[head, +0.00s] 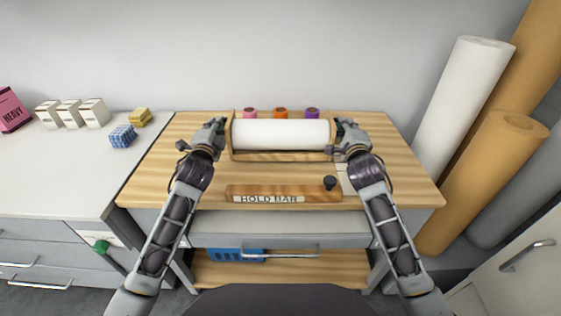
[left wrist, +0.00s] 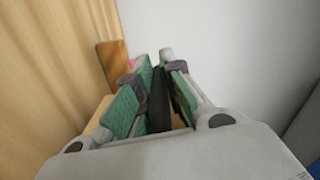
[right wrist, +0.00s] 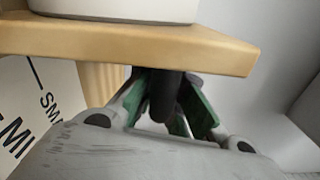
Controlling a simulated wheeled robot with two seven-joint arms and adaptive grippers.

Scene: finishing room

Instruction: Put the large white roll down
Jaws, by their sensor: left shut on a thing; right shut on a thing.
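A large white roll (head: 281,133) lies level across a wooden holder (head: 282,156) on the table, between the holder's side panels. I cannot tell whether it rests there or hangs slightly above. My left gripper (head: 221,134) is at its left end, and my right gripper (head: 340,132) is at its right end. In the left wrist view, the green-padded fingers (left wrist: 155,100) are closed around a dark bar-like part. In the right wrist view, the fingers (right wrist: 172,105) are closed around a dark round rod end (right wrist: 163,98), beside a wooden panel.
A wooden hold bar (head: 283,194) with a black knob (head: 330,183) lies in front. Pink, orange (head: 281,112) and purple spools stand behind. Tall rolls, one white (head: 462,105), lean at right. White boxes (head: 70,115) and a blue checked block (head: 122,136) sit on the left counter.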

